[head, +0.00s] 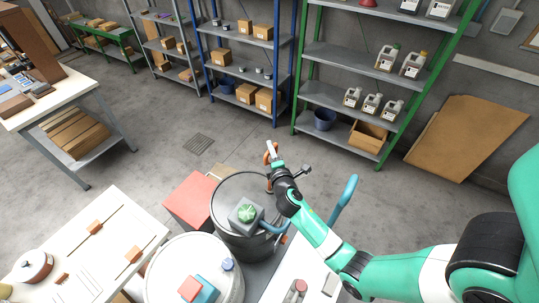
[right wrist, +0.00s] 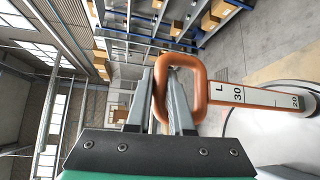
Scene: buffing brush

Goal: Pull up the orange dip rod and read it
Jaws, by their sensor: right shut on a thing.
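My right gripper (head: 274,158) is shut on the orange loop handle of the dip rod (head: 268,147), above the dark round drum (head: 222,222). In the right wrist view the fingers (right wrist: 160,82) close on one side of the loop (right wrist: 198,110). The flat orange rod carries a white scale (right wrist: 262,96) that runs to the right from the loop, showing "L", "30" and "20". The rod's lower end is out of sight in the right wrist view, and the arm hides part of it in the head view. My left gripper is not in view.
A grey block with a green top (head: 246,213) and a blue pipe (head: 272,229) sit at the drum. A red box (head: 190,200), a white drum (head: 165,268) and a white table (head: 70,250) stand left of it. Shelves line the back; open floor lies between.

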